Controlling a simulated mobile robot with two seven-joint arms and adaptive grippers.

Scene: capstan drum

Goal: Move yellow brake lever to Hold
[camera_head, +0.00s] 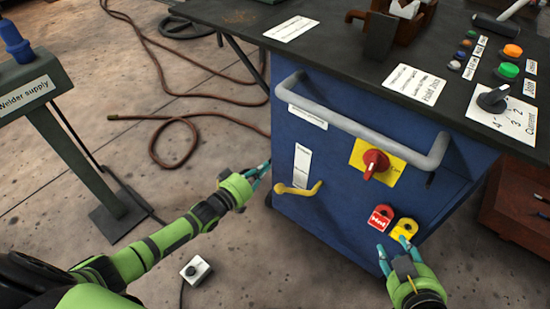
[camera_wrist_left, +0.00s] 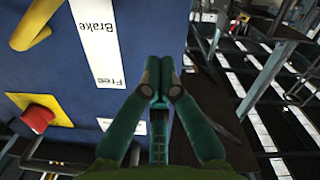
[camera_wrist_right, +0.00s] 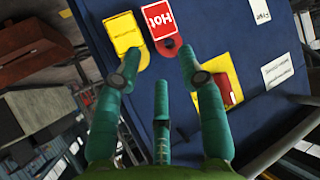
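The yellow brake lever (camera_head: 298,188) is on the blue cabinet front, lying roughly level below a white label strip (camera_head: 302,166). Part of the lever shows at the upper left of the left wrist view (camera_wrist_left: 32,24). The strip in that view (camera_wrist_left: 98,35) reads "Brake" and "Free"; no "Hold" mark is legible. My left gripper (camera_head: 262,171) is beside the cabinet's left edge, left of and slightly above the lever, apart from it. Its fingers (camera_wrist_left: 158,75) are together and empty. My right gripper (camera_head: 397,255) is open and empty, below the red and yellow tags (camera_head: 404,229).
A grey rail (camera_head: 365,130) sticks out across the cabinet front above the lever. A red rotary switch (camera_head: 375,163) on a yellow plate is right of the lever. A green stand (camera_head: 55,125) is at the left. A hose (camera_head: 180,85) lies on the floor.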

